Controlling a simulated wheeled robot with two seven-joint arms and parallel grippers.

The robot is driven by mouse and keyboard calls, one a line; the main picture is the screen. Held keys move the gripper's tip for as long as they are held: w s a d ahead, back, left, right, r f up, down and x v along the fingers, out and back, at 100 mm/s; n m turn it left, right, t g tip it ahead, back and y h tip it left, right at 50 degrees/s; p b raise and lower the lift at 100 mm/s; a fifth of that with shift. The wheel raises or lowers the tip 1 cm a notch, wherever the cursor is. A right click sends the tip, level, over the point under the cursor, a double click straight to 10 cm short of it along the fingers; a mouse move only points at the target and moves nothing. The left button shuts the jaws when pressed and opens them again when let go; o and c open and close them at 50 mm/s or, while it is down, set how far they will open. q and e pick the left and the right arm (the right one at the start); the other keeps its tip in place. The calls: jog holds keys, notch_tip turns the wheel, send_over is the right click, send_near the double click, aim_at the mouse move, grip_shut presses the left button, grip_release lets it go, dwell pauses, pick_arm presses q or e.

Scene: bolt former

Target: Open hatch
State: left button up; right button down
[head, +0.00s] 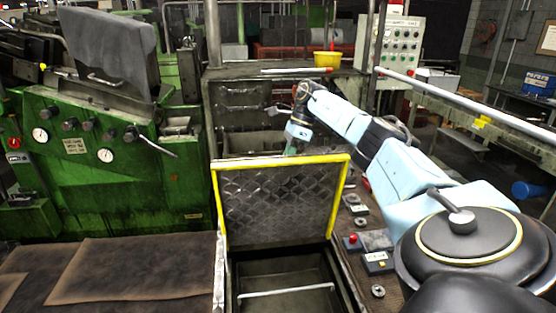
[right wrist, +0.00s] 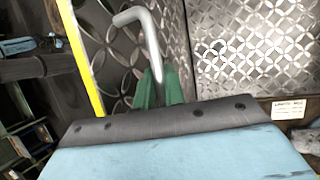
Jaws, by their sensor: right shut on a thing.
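The hatch (head: 285,205) is a diamond-plate panel with a yellow edge. In the head view it stands raised, about upright, above a dark opening (head: 285,275) in the floor. In the right wrist view its yellow edge (right wrist: 82,60) runs down the left. My right gripper (head: 291,150) is at the hatch's top edge, its tips partly hidden behind it. In the right wrist view the green fingers (right wrist: 157,88) are shut on a bent grey handle (right wrist: 150,42) in front of diamond plate. My left gripper is not in view.
A green machine (head: 90,165) with gauges stands left. A control panel with a red button (head: 352,238) lies right of the opening. A pale rail (head: 470,105) runs along the right. A yellow bucket (head: 328,60) stands on the bench behind. A light bar (head: 287,290) crosses the opening.

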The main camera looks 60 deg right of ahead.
jog(key=shift+d+r, duration=0.45)
jog(key=shift+r, duration=0.05)
jog(key=c, duration=1.8)
grip_release()
jog(key=shift+w+d+f, duration=0.1)
jog(key=shift+w+d, duration=0.05)
jog(key=o, duration=0.3)
jog(key=shift+w+d+f, duration=0.2)
jog(key=shift+d+f, duration=0.1)
jog(key=shift+f, duration=0.05)
jog(key=shift+a, duration=0.25)
